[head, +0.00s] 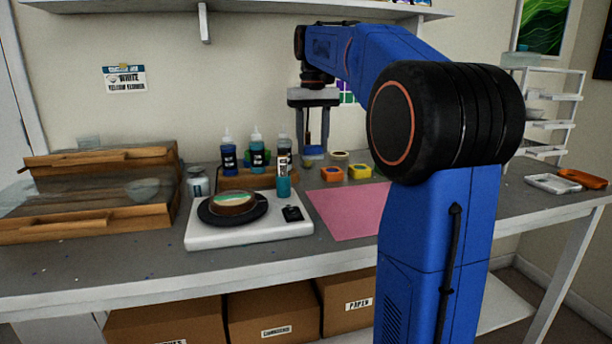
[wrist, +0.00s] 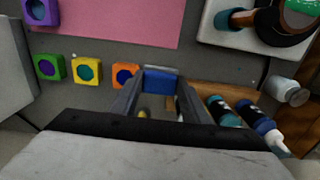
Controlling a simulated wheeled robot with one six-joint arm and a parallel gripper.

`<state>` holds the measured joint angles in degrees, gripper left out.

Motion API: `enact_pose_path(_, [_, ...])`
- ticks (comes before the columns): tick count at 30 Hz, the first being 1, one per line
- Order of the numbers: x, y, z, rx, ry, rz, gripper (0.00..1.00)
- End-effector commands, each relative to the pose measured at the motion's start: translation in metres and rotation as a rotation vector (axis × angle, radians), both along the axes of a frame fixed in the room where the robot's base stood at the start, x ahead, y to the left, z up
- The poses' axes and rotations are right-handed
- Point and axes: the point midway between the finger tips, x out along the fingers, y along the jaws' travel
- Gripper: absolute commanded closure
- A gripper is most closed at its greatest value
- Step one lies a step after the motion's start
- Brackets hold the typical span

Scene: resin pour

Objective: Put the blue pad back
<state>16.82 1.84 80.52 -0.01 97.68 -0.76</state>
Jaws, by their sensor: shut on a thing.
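My gripper (head: 315,151) is over the back of the bench, pointing down, to the right of the bottles. In the wrist view, my gripper (wrist: 158,88) is shut on the blue pad (wrist: 160,82), a small blue block between the fingertips. An orange pad (wrist: 124,75) sits just left of the fingers there, followed by a yellow pad (wrist: 87,70) and a green pad (wrist: 48,68) in a row.
A wooden rack (wrist: 230,92) with bottles (wrist: 222,110) stands close to the fingers. A pink mat (head: 345,211) lies in front of the pads. A white scale (head: 250,231) holds a round mould (head: 233,202). A purple pad (wrist: 40,12) lies farther off. My arm hides bench at right.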

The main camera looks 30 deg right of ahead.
Motion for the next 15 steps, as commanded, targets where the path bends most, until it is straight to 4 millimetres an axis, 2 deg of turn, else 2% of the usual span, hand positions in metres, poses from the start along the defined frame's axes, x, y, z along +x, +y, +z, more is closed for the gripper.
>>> enact_pose_path(5, [-0.001, 0.0, -0.028, 0.001, 0.002, 0.0, 0.83])
enact_pose_path(15, [-0.001, 0.0, -0.054, 0.0, 0.001, 0.0, 0.83])
